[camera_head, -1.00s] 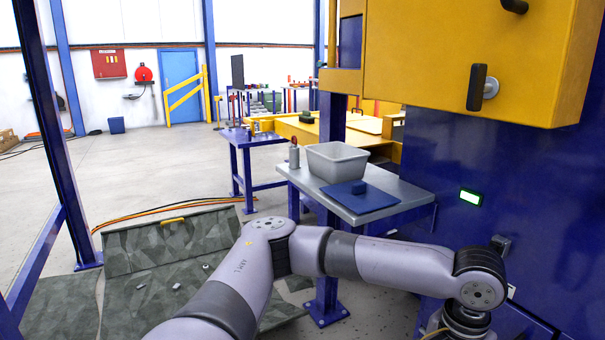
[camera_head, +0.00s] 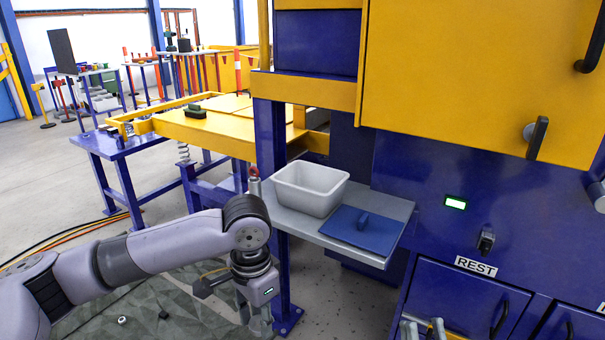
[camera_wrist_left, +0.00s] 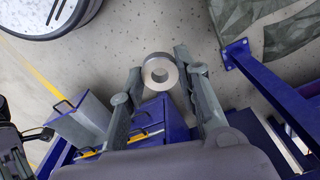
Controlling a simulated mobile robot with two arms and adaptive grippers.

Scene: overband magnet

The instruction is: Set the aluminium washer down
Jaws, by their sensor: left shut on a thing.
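The aluminium washer (camera_wrist_left: 160,72), a thick silver ring with a round hole, sits between the fingertips of my left gripper (camera_wrist_left: 160,70) in the left wrist view. The gripper is shut on it, above the floor. In the head view my left gripper (camera_head: 257,318) hangs downward in front of the grey side table (camera_head: 385,238), lower than its top. I cannot make out the washer there. Grey parts at the bottom edge look like the tips of my right gripper (camera_head: 422,327); their state is unclear.
Blue drawers (camera_head: 465,295) and a REST label stand to the right. A green camouflage mat (camera_head: 150,310) with small parts lies at lower left.

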